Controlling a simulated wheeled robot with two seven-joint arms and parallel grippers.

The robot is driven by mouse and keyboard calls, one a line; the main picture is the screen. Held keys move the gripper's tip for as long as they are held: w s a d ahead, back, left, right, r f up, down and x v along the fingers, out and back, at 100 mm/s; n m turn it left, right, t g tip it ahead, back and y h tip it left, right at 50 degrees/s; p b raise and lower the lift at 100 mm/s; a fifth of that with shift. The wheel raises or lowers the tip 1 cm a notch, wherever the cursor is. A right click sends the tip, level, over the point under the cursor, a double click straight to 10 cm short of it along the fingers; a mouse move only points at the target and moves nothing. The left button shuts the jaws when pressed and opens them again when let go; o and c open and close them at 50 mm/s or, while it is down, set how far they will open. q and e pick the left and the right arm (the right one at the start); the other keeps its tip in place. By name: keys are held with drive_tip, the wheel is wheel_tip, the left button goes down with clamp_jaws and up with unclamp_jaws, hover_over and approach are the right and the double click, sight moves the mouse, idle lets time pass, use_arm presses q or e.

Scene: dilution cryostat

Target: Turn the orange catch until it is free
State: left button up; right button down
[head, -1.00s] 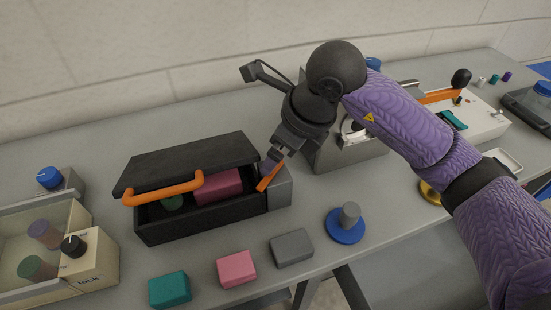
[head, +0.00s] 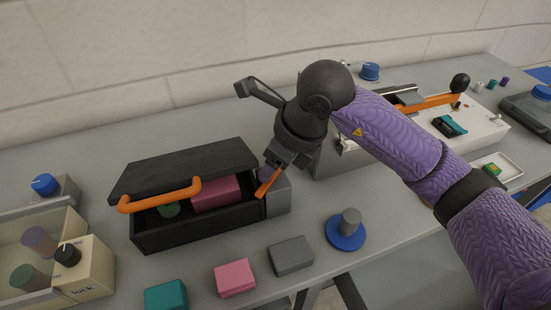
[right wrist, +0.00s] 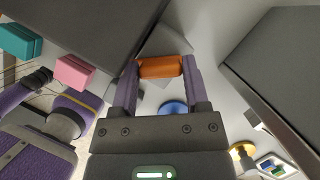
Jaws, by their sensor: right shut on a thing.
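The orange catch (head: 266,184) sits at the right end of the black box, beside a grey block (head: 280,194). It slants down to the left in the head view. My right gripper (head: 272,170) comes down on it from above. In the right wrist view the orange catch (right wrist: 160,67) lies crosswise between the two purple fingertips, and the gripper is shut on it. The black box (head: 190,235) has a dark lid (head: 185,168) with an orange handle (head: 160,196); the lid is raised at the front. My left gripper is not in view.
Inside the box are a maroon block (head: 216,194) and a green piece (head: 169,209). Teal (head: 166,296), pink (head: 235,277) and grey (head: 291,255) blocks lie in front. A blue-based post (head: 346,234) stands right. A grey machine stands behind my right arm.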

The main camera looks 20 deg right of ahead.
drive_tip(key=shift+n, duration=0.5)
drive_tip(key=n+g, duration=0.1)
drive_tip(key=n, duration=0.1)
drive_tip(key=n+y+b, duration=0.1)
drive_tip(key=n, duration=0.1)
drive_tip(key=shift+w+n+g, duration=0.1)
drive_tip(key=shift+n+g, duration=0.3)
drive_tip(key=shift+n+g+y, duration=0.3)
drive_tip(key=shift+n+g, duration=0.1)
drive_tip(key=shift+n, duration=0.7)
drive_tip(key=shift+n+g+b, duration=0.3)
drive_tip(key=shift+n+b, duration=0.1)
drive_tip(key=shift+n, duration=0.6)
drive_tip(key=shift+c, duration=0.4)
unclamp_jaws()
